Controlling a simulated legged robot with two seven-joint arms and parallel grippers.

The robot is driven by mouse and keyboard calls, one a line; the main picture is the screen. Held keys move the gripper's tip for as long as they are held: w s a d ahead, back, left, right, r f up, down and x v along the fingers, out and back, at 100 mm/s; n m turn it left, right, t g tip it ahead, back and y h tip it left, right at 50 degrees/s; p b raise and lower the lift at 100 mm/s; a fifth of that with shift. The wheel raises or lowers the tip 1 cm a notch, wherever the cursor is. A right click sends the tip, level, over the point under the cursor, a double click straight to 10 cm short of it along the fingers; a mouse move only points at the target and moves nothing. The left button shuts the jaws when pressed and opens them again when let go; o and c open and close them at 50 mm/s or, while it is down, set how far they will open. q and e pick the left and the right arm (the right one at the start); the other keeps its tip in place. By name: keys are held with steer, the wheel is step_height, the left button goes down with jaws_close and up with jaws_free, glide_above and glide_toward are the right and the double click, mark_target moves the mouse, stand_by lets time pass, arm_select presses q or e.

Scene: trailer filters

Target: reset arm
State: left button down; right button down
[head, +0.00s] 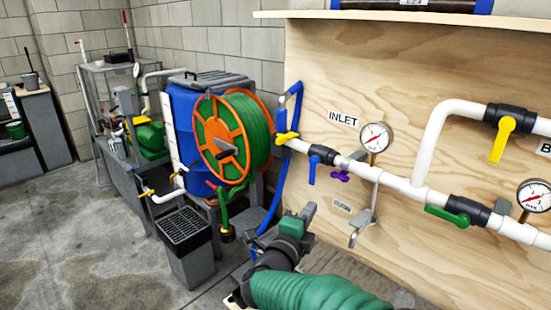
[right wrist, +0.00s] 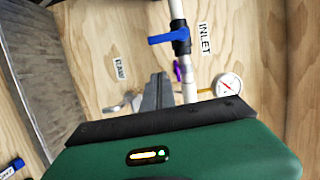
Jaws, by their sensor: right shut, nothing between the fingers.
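My right arm comes in from the bottom of the head view in a ribbed green sleeve. Its right gripper (head: 308,211) is low in front of the plywood panel, left of and below the inlet pipe. The grey fingers also show in the right wrist view (right wrist: 160,78), pressed together with nothing between them. They point toward the panel, near the small RAW label (right wrist: 120,69) and a metal tap (right wrist: 120,104). I cannot tell whether they touch anything. My left gripper is not in view.
The white inlet pipe (head: 408,187) runs along the plywood panel (head: 305,87) with a blue-handled valve (head: 312,171) and a pressure gauge (head: 376,137). A green hose reel (head: 225,135), blue barrel (head: 185,115) and grey bin (head: 187,253) stand left. The concrete floor at left is clear.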

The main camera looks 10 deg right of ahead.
steer(key=s+a+f+n+g+y, duration=0.2)
steer(key=s+f+n+y, duration=0.2)
steer(key=f+n+y, duration=0.75)
steer(key=s+d+f+n+g, duration=0.2)
steer(key=s+f+n+g, duration=0.4)
steer(key=s, duration=0.4)
steer(key=s+d+f+n+g, duration=0.25)
steer(key=s+f+n, duration=0.4)
steer(key=s, duration=0.45)
step_height(320, 180, up, 15)
steer(key=s+g+h+p, duration=0.1)
steer(key=s+p, duration=0.1)
steer(key=p, duration=1.4)
steer(key=shift+s+d+n+g, duration=0.2)
steer(key=shift+s+n+g, duration=0.1)
steer(key=shift+s+g, duration=0.1)
